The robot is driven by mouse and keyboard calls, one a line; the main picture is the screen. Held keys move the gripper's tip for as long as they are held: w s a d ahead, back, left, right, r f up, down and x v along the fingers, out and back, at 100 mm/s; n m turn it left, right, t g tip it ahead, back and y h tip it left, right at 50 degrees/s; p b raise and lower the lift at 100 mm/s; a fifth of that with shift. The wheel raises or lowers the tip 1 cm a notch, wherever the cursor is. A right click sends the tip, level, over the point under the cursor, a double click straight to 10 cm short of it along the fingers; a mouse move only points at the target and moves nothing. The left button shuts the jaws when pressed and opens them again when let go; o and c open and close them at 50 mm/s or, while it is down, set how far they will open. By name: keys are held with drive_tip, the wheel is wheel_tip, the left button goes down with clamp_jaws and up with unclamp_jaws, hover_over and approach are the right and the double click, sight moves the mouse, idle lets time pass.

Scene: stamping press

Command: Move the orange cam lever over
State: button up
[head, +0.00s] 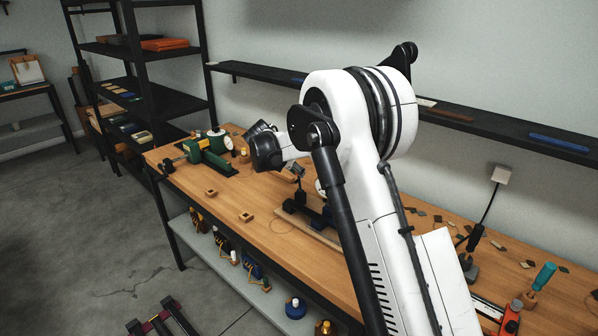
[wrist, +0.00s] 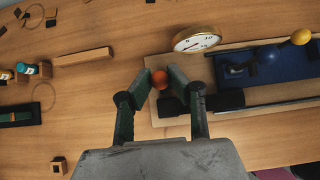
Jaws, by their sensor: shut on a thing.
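The orange cam lever shows as a round orange knob (wrist: 160,79) near the middle of the wrist view. My gripper (wrist: 161,80) has its two fingers on either side of this knob and is shut on it. The rest of the lever is hidden by the fingers or too dark to make out. The knob is above a pale wooden base board (wrist: 157,110) that carries a dark blue fixture (wrist: 265,66). In the head view my arm covers the lever and most of the fixture.
A round brass-rimmed dial (wrist: 196,39) stands close beyond the right finger. A yellow ball knob (wrist: 301,37) is at the fixture's far right. A wooden bar (wrist: 83,57) lies to the left. A green machine (head: 207,150) and small wooden blocks (head: 246,217) are on the bench.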

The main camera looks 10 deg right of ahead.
drive_tip(key=shift+s+a+f, duration=0.1)
drive_tip(key=shift+s+a, duration=0.25)
drive_tip(key=shift+a, duration=0.3)
drive_tip(key=shift+c, duration=0.2)
drive_tip(key=shift+o, duration=0.2)
drive_tip(key=shift+s+a+f+b, duration=0.3)
drive_tip(key=shift+s+a+b, duration=0.1)
drive_tip(key=shift+a, duration=0.1)
drive_tip(key=shift+s+a+f+b, duration=0.25)
drive_tip(key=shift+s+a+b, duration=0.05)
drive_tip(key=shift+a+b, duration=0.15)
drive_tip(key=shift+s+a+f+b, duration=0.5)
drive_tip(key=shift+a+f+b, duration=0.2)
drive_tip(key=shift+a+f, duration=0.15)
drive_tip(key=shift+f, duration=0.15)
